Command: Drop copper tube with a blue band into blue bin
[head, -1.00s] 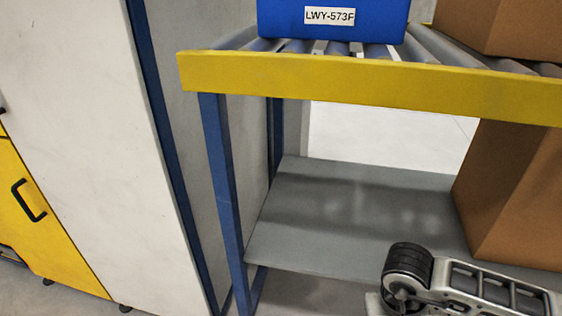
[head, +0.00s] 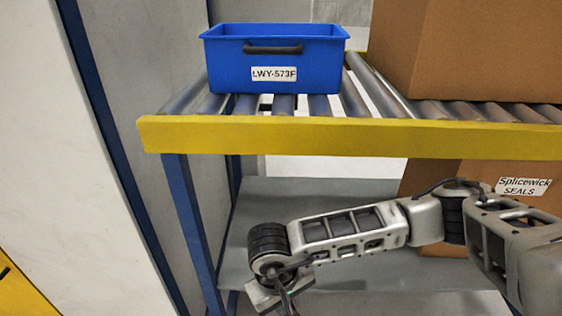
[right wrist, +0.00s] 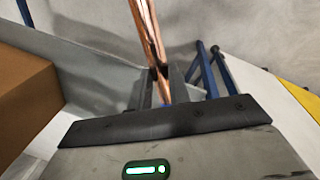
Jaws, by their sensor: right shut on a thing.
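The copper tube (right wrist: 147,28) shows in the right wrist view, held between the fingers of my right gripper (right wrist: 160,85) and running up out of the picture. The blue bin (head: 275,60), labelled LWY-573F, stands upright on the roller conveyor in the head view. My right arm crosses below the conveyor, and its wrist end is at the bottom edge, well below the bin. The tube cannot be made out in the head view. My left gripper is not in view.
The roller conveyor's yellow front rail (head: 330,137) runs between my right arm and the bin. A large cardboard box (head: 470,50) stands right of the bin. Another box (head: 430,180) is on the grey lower shelf (head: 330,195). A pale cabinet (head: 60,170) stands at left.

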